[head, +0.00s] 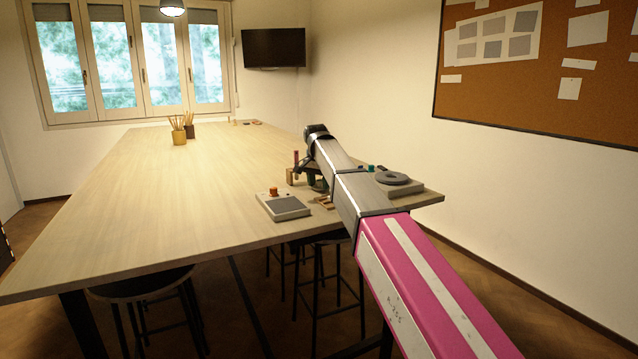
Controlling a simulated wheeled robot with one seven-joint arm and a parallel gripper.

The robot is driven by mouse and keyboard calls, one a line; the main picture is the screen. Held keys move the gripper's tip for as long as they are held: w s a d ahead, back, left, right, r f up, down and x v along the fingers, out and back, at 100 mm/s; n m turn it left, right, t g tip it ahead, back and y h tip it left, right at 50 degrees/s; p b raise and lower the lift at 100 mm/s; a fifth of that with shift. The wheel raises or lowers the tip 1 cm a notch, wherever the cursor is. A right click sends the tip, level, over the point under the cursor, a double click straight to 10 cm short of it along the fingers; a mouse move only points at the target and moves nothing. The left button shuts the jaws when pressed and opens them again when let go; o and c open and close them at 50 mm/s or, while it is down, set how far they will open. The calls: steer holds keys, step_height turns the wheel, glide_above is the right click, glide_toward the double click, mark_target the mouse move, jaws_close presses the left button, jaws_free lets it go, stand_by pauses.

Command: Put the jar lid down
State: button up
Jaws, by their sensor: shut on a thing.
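My gripper (312,179) shows only in part, small and dark, low over the right end of the long wooden table (150,205). My own forearm covers much of it. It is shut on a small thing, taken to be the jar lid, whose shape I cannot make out. Dark green shows at the gripper. I cannot tell whether the held thing touches the table.
A grey scale-like device (284,207) with a small orange piece (273,191) on it stands left of my gripper. A dark ring-shaped disc (393,178) lies on a grey block to the right. Pencil pots (179,136) stand far back. Stools (140,284) are below. The table's left and middle are clear.

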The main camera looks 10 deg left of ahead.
mark_target(317, 188)
steer(key=o, duration=0.9)
step_height(317, 188, up, 12)
steer(key=s, duration=0.1)
steer(key=shift+s+a, duration=0.2)
steer(key=shift+a, duration=0.1)
